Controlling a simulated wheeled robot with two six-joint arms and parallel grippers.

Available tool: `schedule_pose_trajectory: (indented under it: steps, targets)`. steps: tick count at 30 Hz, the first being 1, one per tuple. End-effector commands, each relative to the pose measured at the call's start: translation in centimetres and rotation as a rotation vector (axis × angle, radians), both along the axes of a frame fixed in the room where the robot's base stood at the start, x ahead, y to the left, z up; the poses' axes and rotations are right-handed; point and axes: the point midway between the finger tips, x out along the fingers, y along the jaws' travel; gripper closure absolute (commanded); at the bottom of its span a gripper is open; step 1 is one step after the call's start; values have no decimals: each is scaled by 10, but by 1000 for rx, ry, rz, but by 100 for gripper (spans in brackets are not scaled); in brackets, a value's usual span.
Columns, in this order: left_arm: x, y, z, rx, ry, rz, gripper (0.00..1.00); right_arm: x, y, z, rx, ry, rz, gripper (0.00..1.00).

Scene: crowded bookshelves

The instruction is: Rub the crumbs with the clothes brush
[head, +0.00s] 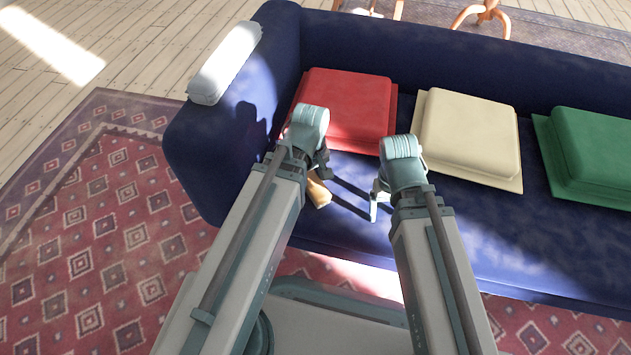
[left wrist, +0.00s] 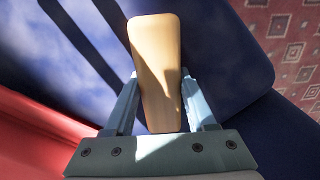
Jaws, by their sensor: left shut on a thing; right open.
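The clothes brush has a tan wooden body (head: 317,191) and is partly hidden by my left arm. My left gripper (head: 319,175) is shut on it, over the blue sofa seat in front of the red cushion. In the left wrist view the brush's smooth tan back (left wrist: 156,65) stands between the two fingers of my left gripper (left wrist: 158,85). Its bristles are hidden. My right gripper (head: 377,200) is open and empty over the seat, to the right of the brush. I cannot make out any crumbs in either view.
The blue sofa (head: 420,50) holds a red cushion (head: 347,105), a cream cushion (head: 466,132) and a green cushion (head: 597,150). The front seat strip is clear. A patterned red rug (head: 100,250) lies in front.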

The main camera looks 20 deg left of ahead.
Motion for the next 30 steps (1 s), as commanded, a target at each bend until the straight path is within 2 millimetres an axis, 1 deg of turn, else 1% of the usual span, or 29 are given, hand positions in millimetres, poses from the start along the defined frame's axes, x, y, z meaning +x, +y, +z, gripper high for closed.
schedule_pose_trajectory:
  steps: [7, 19, 30]
  targets:
    - [0, 21, -4, 1, -1, 3, 88, 0, -1, -4, -4, 0, -1, 14]
    - [0, 32, -5, 3, 0, 2, 88, 0, -2, -5, -6, -1, -1, 14]
    - [0, 60, -3, 1, 0, 2, 88, 0, -2, -3, -6, -1, -1, 14]
